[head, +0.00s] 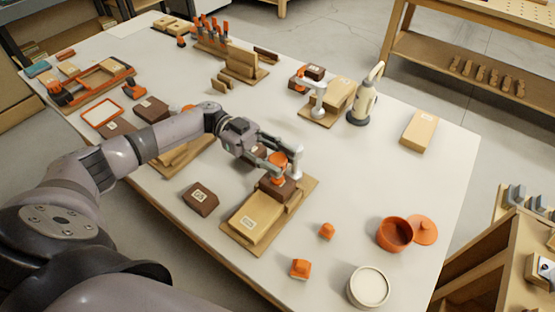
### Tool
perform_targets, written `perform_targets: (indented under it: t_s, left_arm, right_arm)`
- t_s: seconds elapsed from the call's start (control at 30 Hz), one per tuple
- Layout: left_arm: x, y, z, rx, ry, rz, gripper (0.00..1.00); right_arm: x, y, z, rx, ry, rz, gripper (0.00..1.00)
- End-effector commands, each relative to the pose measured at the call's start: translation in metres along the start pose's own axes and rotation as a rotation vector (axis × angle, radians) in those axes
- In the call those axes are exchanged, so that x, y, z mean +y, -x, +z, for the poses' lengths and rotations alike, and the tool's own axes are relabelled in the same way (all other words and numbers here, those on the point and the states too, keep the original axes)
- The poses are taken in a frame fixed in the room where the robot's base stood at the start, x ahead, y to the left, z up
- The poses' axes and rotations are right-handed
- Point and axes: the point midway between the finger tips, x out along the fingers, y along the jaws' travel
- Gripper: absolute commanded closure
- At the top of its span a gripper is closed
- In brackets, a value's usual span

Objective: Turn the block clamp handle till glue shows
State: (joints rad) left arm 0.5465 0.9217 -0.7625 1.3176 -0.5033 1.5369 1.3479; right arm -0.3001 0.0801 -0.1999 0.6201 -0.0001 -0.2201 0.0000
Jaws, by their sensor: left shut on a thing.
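The block clamp stands on a thin wooden board (238,238) near the front middle of the bench. It has a dark brown block (277,190), a pale wooden block (256,216) with a white label, and an orange handle (277,170) on top. My left gripper (279,160) reaches in from the left and is shut on the orange handle from above. The fingers hide part of the handle. I cannot make out any glue at the joint at this size. My right gripper is not in view.
A loose brown block (200,198) lies left of the board. Small orange pieces (300,268), an orange pot (394,234), its lid (422,230) and a white round dish (368,286) stand to the right. A similar clamp station with a bottle (362,102) is behind.

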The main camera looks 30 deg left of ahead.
Motion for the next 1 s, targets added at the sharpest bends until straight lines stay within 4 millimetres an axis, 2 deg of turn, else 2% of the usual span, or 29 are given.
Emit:
perform_targets:
  t_s: [0.2, 0.23, 0.5, 0.83, 1.0]
  left_arm:
    - [0.0, 0.0, 0.0, 0.001, 0.002, 0.0, 0.94]
    - [0.0, 0.0, 0.0, 0.001, 0.002, 0.0, 0.64]
    - [0.0, 0.0, 0.0, 0.001, 0.001, -0.001, 0.46]
    - [0.0, 0.0, -0.001, 0.001, 0.0, -0.001, 0.45]
    - [0.0, 0.001, -0.019, 0.0, -0.003, 0.0, 0.45]
  right_arm:
    - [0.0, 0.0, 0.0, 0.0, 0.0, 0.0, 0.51]
    - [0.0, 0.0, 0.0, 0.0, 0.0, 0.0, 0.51]
    - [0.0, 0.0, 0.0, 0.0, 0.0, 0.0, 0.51]
    - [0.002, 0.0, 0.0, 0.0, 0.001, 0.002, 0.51]
    - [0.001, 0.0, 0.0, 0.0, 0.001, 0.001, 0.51]
